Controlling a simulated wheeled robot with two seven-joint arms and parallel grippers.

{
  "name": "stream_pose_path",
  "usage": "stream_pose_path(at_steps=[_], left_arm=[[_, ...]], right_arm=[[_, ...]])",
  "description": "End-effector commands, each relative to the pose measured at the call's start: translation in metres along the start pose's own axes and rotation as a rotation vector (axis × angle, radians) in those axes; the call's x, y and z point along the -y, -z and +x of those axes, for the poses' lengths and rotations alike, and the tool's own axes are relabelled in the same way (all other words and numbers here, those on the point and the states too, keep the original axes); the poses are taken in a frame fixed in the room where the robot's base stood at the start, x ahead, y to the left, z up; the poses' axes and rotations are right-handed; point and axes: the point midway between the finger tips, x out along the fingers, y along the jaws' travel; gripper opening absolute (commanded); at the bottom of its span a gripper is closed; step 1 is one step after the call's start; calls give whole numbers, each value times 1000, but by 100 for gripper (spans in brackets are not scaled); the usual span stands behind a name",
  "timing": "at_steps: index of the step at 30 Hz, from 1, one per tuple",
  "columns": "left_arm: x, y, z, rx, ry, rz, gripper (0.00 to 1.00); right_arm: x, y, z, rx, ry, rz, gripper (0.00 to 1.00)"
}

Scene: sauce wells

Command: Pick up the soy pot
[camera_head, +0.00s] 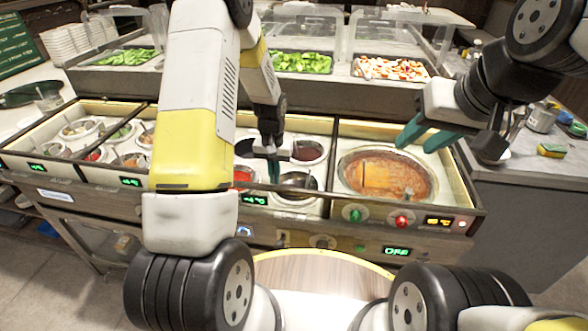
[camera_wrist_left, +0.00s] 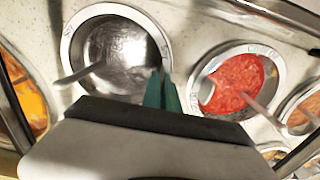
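A round metal pot (camera_head: 299,185) sits in a well at the front, and in the left wrist view (camera_wrist_left: 115,50) it looks shiny inside, with a ladle in it. A pot of dark sauce (camera_head: 307,151) sits behind it. My left gripper (camera_head: 274,172) points down at the left rim of the metal pot. Its green fingers (camera_wrist_left: 162,88) are together at that rim; whether the rim is between them is unclear. My right gripper (camera_head: 422,136) is open and empty, above the right end of the counter.
A pot of red sauce (camera_wrist_left: 236,84) with a ladle is beside the metal pot. A wide pan of brown-red sauce (camera_head: 405,178) is to the right. More sauce pots (camera_head: 80,129) fill the left wells. A sponge (camera_head: 551,150) lies on the right counter. Food trays (camera_head: 300,62) stand behind.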

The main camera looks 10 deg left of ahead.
Motion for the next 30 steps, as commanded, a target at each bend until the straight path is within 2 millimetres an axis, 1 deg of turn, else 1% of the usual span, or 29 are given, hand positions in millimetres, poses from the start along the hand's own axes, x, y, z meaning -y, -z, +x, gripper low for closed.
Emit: stream_pose_path(at_steps=[5,8,11,14,24,30], left_arm=[[0,1,-6,-3,-1,0,0],[0,2,-14,-5,-1,0,0],[0,2,-27,-6,-1,0,0],[0,2,-45,-8,-1,0,0],[-1,2,-119,-8,-1,0,0],[-1,1,-154,-6,-1,0,0]], right_arm=[[0,0,0,0,0,0,36],[0,0,0,0,0,0,36],[0,0,0,0,0,0,36],[0,0,0,0,0,0,36],[0,0,0,0,0,0,36],[0,0,0,0,0,0,36]])
